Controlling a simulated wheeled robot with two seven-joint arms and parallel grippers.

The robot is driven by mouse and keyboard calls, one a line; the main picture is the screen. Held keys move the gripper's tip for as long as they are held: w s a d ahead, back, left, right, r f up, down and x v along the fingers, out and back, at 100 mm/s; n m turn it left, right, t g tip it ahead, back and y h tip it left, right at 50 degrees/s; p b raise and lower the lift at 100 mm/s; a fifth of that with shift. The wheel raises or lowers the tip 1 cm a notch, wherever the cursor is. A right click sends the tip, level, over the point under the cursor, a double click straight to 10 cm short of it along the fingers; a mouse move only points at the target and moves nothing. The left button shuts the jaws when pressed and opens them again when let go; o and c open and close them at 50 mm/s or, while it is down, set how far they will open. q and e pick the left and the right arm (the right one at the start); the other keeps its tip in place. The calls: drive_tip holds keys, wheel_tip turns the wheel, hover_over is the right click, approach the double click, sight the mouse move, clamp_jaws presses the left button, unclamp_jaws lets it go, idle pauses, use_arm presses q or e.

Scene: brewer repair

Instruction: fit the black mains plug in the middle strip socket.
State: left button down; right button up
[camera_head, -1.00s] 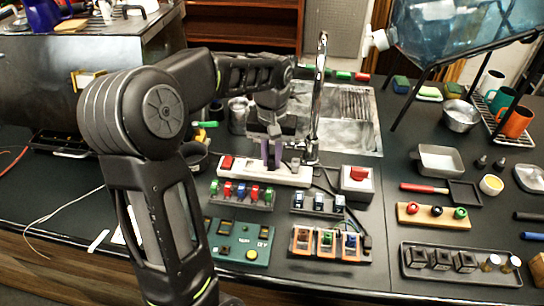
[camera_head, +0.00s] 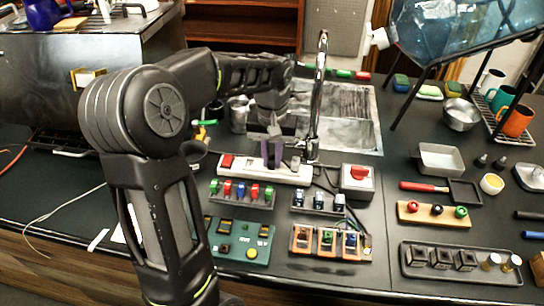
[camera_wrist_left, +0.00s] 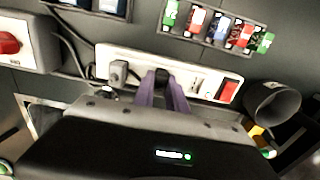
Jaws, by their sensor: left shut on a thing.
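The white power strip (camera_head: 297,175) lies across the counter in front of the sink, and it also shows in the wrist view (camera_wrist_left: 138,58). A red switch (camera_wrist_left: 228,91) is at one end. My left gripper (camera_head: 271,160) points down over the middle of the strip. In the wrist view, its purple fingers (camera_wrist_left: 163,88) are shut on the black mains plug (camera_wrist_left: 162,74). The plug is at the strip's middle; I cannot tell whether its pins are in the socket. A grey plug (camera_wrist_left: 118,72) sits in the strip beside it. My right gripper is not in view.
A rack of coloured parts (camera_head: 243,197) stands in front of the strip. A red-switch box (camera_head: 357,181) with a cable is right of it. The tap (camera_head: 319,90) rises close behind my left gripper. A dark round cup (camera_wrist_left: 273,103) shows in the wrist view.

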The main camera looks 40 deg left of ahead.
use_arm(q)
drive_tip(key=c, duration=1.3)
unclamp_jaws()
wheel_tip(320, 180, up, 8)
drive_tip(key=shift+f+b, duration=0.1)
drive_tip(key=shift+b, duration=0.3)
